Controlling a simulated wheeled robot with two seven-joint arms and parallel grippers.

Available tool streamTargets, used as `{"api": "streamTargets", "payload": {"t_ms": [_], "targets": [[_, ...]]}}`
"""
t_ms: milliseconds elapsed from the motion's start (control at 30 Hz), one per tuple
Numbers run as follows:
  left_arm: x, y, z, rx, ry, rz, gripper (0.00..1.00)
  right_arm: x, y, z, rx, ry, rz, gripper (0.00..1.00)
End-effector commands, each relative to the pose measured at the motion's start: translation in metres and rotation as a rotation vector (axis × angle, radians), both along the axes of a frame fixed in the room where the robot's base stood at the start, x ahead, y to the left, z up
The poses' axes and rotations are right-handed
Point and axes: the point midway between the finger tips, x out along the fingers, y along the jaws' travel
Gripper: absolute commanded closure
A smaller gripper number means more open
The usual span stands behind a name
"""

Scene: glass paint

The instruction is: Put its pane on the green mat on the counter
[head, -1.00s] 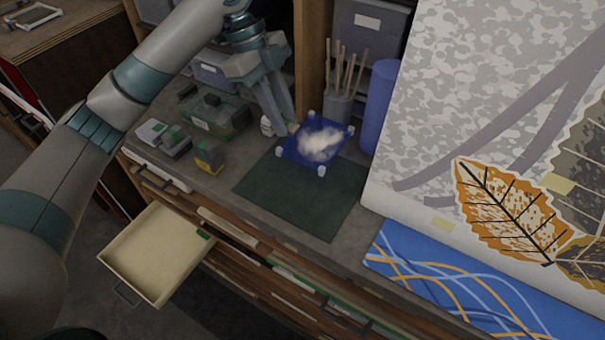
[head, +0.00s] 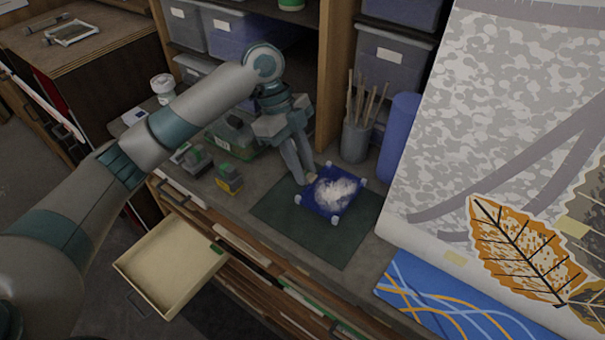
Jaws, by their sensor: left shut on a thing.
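The blue glass pane (head: 347,204) has a white feathery patch in its middle and pale caps at its corners. It lies over the back part of the dark green mat (head: 300,232) on the counter; I cannot tell whether it rests on the mat or is just above it. My left gripper (head: 309,180) points down at the pane's back left corner and is shut on that edge. Its fingers hide the corner. The front and left parts of the mat are bare. My right gripper is not in view.
A grey pot of brushes (head: 357,140) and a blue cylinder (head: 398,138) stand behind the pane. Small boxes (head: 229,178) sit left of the mat. A large leaf-patterned sheet (head: 520,130) leans at the right. An open drawer (head: 170,262) juts out at front left.

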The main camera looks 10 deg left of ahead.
Motion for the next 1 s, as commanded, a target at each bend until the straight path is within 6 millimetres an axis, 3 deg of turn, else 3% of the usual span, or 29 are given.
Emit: {"api": "streamTargets", "payload": {"t_ms": [267, 633, 667, 733, 1000], "targets": [[-0.001, 0.0, -0.028, 0.0, 0.002, 0.0, 1.0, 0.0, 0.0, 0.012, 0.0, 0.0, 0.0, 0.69], [0.0, 0.0, -0.032, 0.0, 0.001, 0.0, 1.0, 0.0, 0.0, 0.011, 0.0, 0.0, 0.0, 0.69], [0.0, 0.0, -0.032, 0.0, 0.001, 0.0, 0.78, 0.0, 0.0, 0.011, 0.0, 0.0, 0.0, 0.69], [0.0, 0.0, -0.032, 0.0, 0.001, 0.0, 0.62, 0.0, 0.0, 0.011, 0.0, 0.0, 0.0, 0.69], [0.0, 0.0, -0.032, 0.0, 0.001, 0.0, 0.62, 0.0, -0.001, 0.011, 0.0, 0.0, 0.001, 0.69]]}}
